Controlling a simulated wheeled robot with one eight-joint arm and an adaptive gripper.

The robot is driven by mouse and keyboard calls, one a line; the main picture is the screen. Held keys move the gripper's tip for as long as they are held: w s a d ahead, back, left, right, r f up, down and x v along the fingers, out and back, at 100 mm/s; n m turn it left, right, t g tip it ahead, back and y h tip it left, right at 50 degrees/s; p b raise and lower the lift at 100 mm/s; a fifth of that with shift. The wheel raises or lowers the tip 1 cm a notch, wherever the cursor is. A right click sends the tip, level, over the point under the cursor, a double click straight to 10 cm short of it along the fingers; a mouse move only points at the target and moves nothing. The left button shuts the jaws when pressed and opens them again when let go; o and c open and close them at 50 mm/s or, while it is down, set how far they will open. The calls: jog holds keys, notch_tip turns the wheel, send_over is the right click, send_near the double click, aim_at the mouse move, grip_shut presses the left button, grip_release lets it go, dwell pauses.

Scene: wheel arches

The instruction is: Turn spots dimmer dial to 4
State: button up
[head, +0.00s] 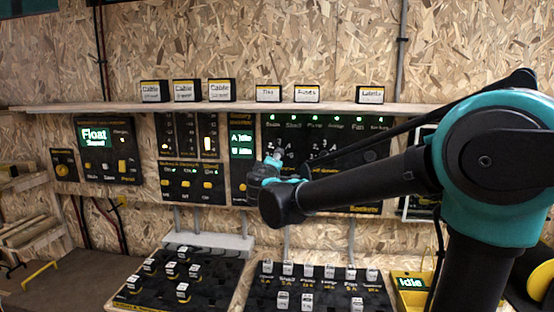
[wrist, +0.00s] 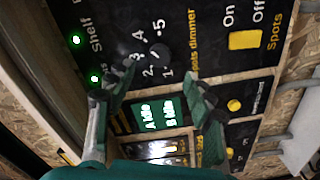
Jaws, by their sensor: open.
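The spots dimmer dial (wrist: 156,50) is on a black panel in the wrist view. White numbers 1 to 5 ring it and the label "Spots dimmer" runs beside it. In the head view my gripper (head: 270,168) is in front of the wall panel and hides part of the dial area.
A yellow Spots on/off switch (wrist: 244,40) is to the right of the dial in the wrist view. A display reading "A Idle, B Idle" (wrist: 160,115) shows between the fingers. A wooden shelf (head: 220,106) with labelled boxes runs above the panels. Sloped consoles stand below.

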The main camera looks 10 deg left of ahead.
jog(key=s, duration=0.4)
jog(key=shift+w, duration=0.1)
jog(key=s+d+f+m+g+h, duration=0.2)
jog(key=s+d+f+m+g, duration=0.15)
jog(key=d+f, duration=0.7)
jog(key=s+d+f+m+g+h, duration=0.3)
jog(key=d+f, duration=0.5)
jog(key=d, duration=0.6)
jog(key=s+d+f+m+g+y, duration=0.2)
jog(key=s+f+m+g, duration=0.1)
jog(key=s+f, duration=0.5)
jog(key=s+d+f+m+g+y, duration=0.2)
jog(key=s+f+m+g+y, duration=0.1)
jog(key=s+f, duration=0.6)
jog(key=s+g, duration=0.1)
jog(key=s, duration=0.1)
jog(key=shift+s+d+f+y, duration=0.15)
jog(key=shift+s+d+y, duration=0.15)
jog(key=shift+s+d, duration=0.1)
jog(key=shift+m, duration=0.25)
